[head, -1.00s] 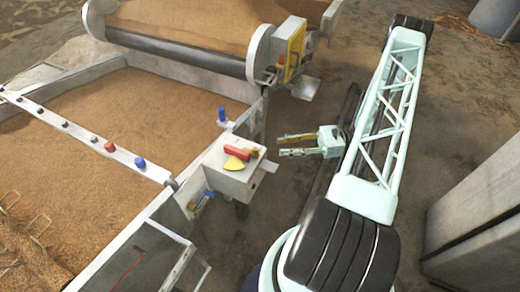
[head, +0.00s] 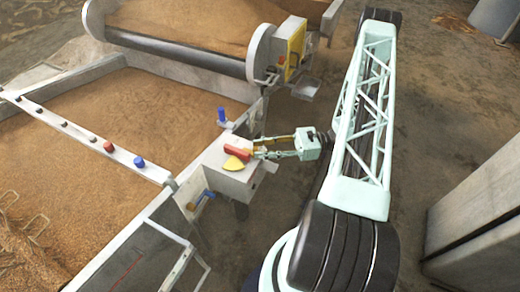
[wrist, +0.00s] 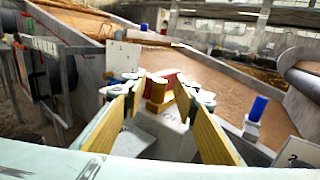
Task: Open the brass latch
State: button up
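In the wrist view, a brass-coloured block (wrist: 158,92) stands in front of the red handle (wrist: 168,75); I take this block for the brass latch. My gripper (head: 258,149) reaches the right side of the box. In the wrist view my gripper (wrist: 160,88) is open, its yellow-padded fingers to the left and right of the brass block. I cannot tell whether they touch it. In the head view the fingertips largely hide the block.
A blue knob (head: 222,115) stands just behind the box, and a blue-ended lever (head: 206,194) is below it. A bar with coloured knobs (head: 85,135) crosses the grain trough. A roller machine (head: 180,50) is behind.

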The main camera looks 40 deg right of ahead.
jog(key=shift+w+a, duration=0.1)
jog(key=shift+c, duration=0.2)
grip_shut()
